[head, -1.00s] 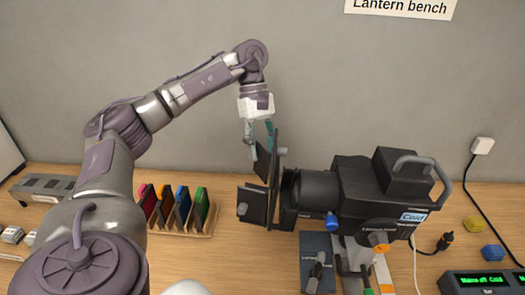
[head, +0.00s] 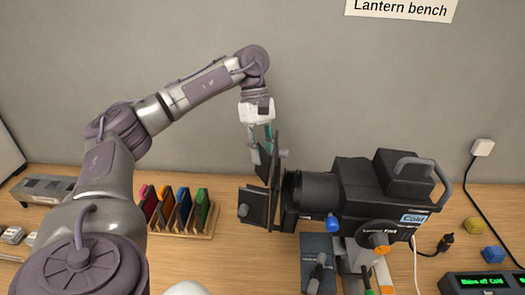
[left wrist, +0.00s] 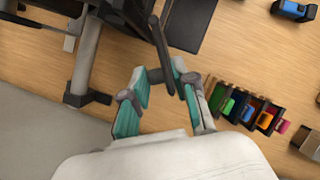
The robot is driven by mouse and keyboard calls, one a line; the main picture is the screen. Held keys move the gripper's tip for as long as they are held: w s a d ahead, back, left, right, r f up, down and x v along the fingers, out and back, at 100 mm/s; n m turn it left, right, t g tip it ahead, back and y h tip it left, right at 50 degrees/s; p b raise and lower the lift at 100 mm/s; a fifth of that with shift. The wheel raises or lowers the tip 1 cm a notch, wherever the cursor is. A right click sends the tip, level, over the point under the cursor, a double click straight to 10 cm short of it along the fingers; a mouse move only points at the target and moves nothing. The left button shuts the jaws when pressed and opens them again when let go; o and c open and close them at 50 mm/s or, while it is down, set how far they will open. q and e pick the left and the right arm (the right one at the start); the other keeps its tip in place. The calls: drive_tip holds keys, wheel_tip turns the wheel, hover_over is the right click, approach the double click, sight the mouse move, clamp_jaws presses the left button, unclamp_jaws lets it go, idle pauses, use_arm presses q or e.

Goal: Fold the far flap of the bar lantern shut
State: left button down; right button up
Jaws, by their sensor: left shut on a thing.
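The bar lantern (head: 313,188) is a black projector on a stand, with its barrel pointing left and dark flaps at its front. The near flap (head: 254,205) sticks out to the left, low on the frame. The far flap (head: 261,158) is a dark plate at the back of the frame, partly hidden by my fingers. My left gripper (head: 260,138) points down from above and is shut on the far flap. In the left wrist view my two teal-padded fingers (left wrist: 162,80) have a dark piece of the flap between them. My right gripper is not in view.
A wooden rack with coloured filters (head: 180,212) stands left of the lantern. A green-lit display (head: 483,283), coloured blocks (head: 493,254) and cables are at the right. The wall is behind.

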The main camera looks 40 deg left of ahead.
use_arm(q)
drive_tip(key=shift+w, duration=0.15)
drive_tip(key=shift+w+d+m, duration=0.15)
drive_tip(key=shift+m, duration=0.45)
drive_tip(key=shift+w+d+r+m+g+p, duration=0.2)
drive_tip(key=shift+m+g+p, duration=0.2)
drive_tip(key=shift+m+p, duration=0.2)
drive_tip(key=m+p, duration=0.1)
drive_tip(key=d+m+g+y+p, duration=0.1)
drive_tip(key=m+p, duration=0.1)
drive_tip(key=w+m+p, duration=0.1)
drive_tip(key=p, duration=0.1)
drive_tip(key=shift+w+d+f+m+g+y, duration=0.1)
drive_tip(key=shift+d+f+m+g+y, duration=0.2)
drive_tip(key=shift+g, duration=0.1)
